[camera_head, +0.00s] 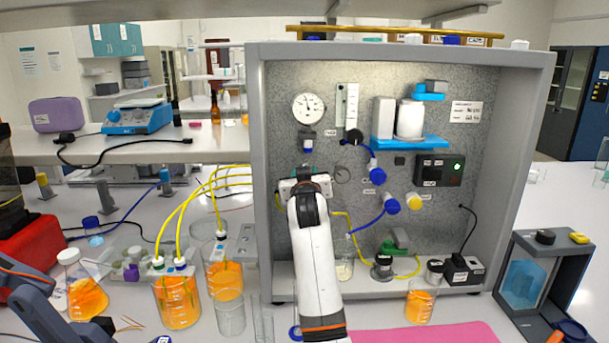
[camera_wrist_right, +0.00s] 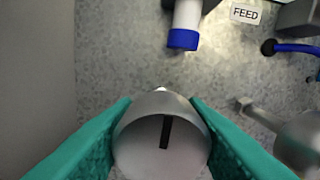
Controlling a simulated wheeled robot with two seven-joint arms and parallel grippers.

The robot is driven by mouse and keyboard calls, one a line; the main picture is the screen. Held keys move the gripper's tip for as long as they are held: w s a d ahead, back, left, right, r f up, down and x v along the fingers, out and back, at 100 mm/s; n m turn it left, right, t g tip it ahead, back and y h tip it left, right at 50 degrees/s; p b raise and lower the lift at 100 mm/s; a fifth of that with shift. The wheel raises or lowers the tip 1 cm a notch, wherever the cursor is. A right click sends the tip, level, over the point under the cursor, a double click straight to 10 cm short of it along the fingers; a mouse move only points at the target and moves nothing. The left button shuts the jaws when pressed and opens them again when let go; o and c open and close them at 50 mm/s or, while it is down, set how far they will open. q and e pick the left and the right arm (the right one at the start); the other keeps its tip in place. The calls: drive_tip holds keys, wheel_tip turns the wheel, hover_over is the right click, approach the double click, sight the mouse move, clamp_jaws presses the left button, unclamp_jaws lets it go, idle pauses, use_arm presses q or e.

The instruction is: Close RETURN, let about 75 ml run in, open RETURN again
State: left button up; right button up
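The valve knob (camera_wrist_right: 162,140) is a round grey cap with a black line that stands nearly upright in the right wrist view. My right gripper (camera_wrist_right: 160,112) has its teal fingers on both sides of this knob, seemingly touching it. In the head view my white right arm reaches up to the rig panel (camera_head: 360,215), and my right gripper (camera_head: 305,187) is at a pale block left of centre. No RETURN label can be read. A beaker of orange liquid (camera_head: 420,303) stands below the rig's front. Part of my left arm shows at lower left, without its fingertips.
A FEED label (camera_wrist_right: 245,13) and a blue-collared fitting (camera_wrist_right: 184,38) sit above the knob. A pressure gauge (camera_head: 308,107) is high on the panel. Beakers of orange liquid (camera_head: 177,302) with yellow tubes (camera_head: 190,195) stand left. A pink mat (camera_head: 440,334) lies in front.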

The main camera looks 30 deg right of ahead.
drive_tip(key=o, duration=0.4)
drive_tip(key=shift+c, duration=0.2)
drive_tip(key=b+v, duration=0.2)
drive_tip(key=v, duration=1)
drive_tip(key=shift+b, duration=0.35)
